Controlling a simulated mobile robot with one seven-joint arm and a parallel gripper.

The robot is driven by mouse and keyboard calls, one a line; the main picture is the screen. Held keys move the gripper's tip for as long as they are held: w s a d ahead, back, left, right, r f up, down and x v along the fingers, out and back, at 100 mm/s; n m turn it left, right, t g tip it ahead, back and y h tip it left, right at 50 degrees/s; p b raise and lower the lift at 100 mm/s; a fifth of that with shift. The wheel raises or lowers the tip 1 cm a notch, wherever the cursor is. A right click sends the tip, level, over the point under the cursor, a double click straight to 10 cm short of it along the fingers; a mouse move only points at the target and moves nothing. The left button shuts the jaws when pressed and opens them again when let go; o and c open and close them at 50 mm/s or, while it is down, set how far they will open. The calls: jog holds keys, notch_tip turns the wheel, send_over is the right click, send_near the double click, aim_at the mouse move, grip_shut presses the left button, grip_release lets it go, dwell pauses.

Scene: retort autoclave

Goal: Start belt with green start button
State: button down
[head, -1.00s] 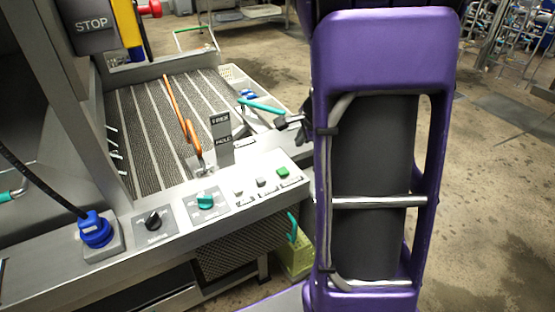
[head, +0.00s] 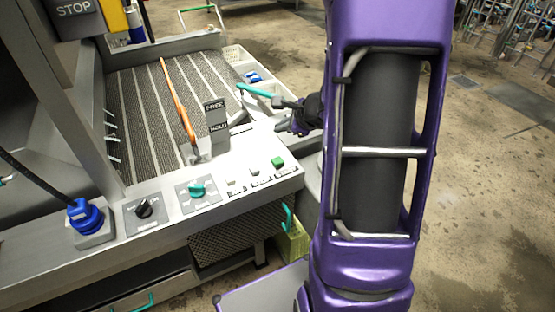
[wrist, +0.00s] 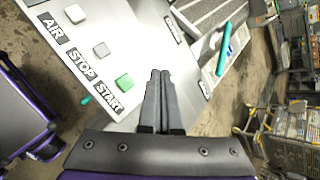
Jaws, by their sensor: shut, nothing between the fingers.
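The green start button (head: 278,162) sits at the right end of the control panel (head: 215,185). In the wrist view the green start button (wrist: 124,83) lies to the left of my fingertips, above the label START. My gripper (wrist: 160,74) is shut and empty, its fingers side by side over the panel's edge area and apart from the button. In the head view my gripper (head: 283,125) shows just beyond the panel's right end, partly hidden by my arm. The belt (head: 160,105) is a dark ribbed surface with pale stripes behind the panel.
Beside the start button are two pale buttons (head: 255,171), a teal knob (head: 197,190) and a black knob (head: 144,208). A blue plug (head: 85,215) stands at the left.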

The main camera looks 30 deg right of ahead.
aim_at(281, 162)
jog(key=shift+f, duration=0.1)
notch_tip(281, 162, down, 9)
jog(key=b, duration=0.7)
jog(key=shift+r+b, duration=0.2)
jog(key=shift+b, duration=0.15)
dwell(1.4)
jog(key=shift+f, duration=0.4)
